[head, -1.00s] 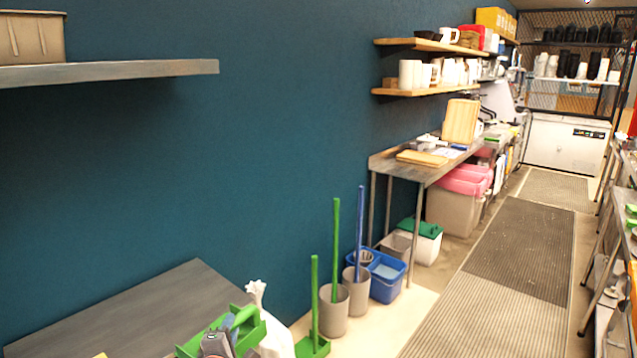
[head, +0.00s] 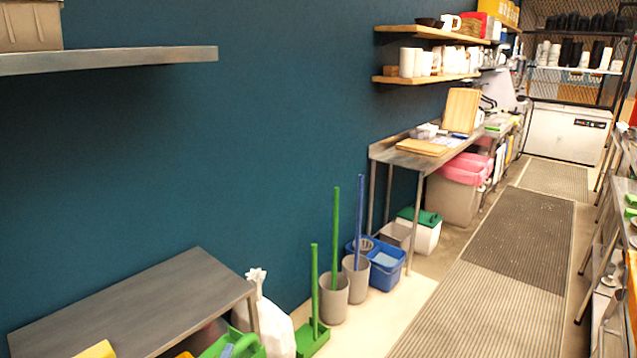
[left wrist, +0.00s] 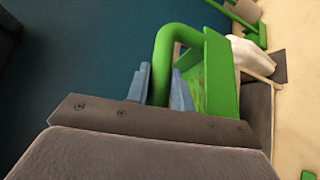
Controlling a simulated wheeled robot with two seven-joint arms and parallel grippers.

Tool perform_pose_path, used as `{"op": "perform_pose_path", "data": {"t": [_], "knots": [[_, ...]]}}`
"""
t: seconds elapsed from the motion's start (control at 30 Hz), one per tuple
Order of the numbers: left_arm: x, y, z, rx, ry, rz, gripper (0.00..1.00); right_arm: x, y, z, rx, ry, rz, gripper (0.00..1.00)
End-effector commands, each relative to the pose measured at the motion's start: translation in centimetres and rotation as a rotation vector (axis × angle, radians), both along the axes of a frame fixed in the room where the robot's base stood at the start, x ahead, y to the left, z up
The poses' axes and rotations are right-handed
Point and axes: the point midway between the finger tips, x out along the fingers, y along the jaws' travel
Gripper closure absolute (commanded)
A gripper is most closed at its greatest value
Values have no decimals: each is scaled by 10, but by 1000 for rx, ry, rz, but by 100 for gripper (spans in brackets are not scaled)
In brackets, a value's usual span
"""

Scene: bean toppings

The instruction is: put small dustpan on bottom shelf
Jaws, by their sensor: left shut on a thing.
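The small green dustpan (head: 243,351) is at the bottom edge of the head view, just in front of the grey metal table (head: 130,303), and is partly cut off. In the left wrist view the dustpan (left wrist: 220,75) shows its curved handle and a flat side. My left gripper (left wrist: 160,88) has its two blue-grey fingers on either side of the handle and is shut on it. Only a little of it shows in the head view (head: 228,352). The space under the table top is mostly hidden. My right gripper is not in view.
A white tied bag (head: 272,322) stands on the floor beside the table's right leg. A green long-handled dustpan (head: 314,342) and grey bins (head: 334,302) stand along the wall. A wall shelf (head: 120,60) hangs above. The table top is mostly bare.

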Motion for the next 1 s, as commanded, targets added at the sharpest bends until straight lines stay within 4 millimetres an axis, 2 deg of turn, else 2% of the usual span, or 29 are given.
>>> {"op": "perform_pose_path", "data": {"t": [0.3,0.53,0.83,1.0], "knots": [[-10,1,-30,1,1,-1,100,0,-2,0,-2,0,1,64],[13,0,-3,0,-4,-2,100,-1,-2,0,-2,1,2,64],[48,0,53,0,-6,-1,100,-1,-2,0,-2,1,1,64],[57,0,70,0,-3,0,100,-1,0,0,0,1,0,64]]}}
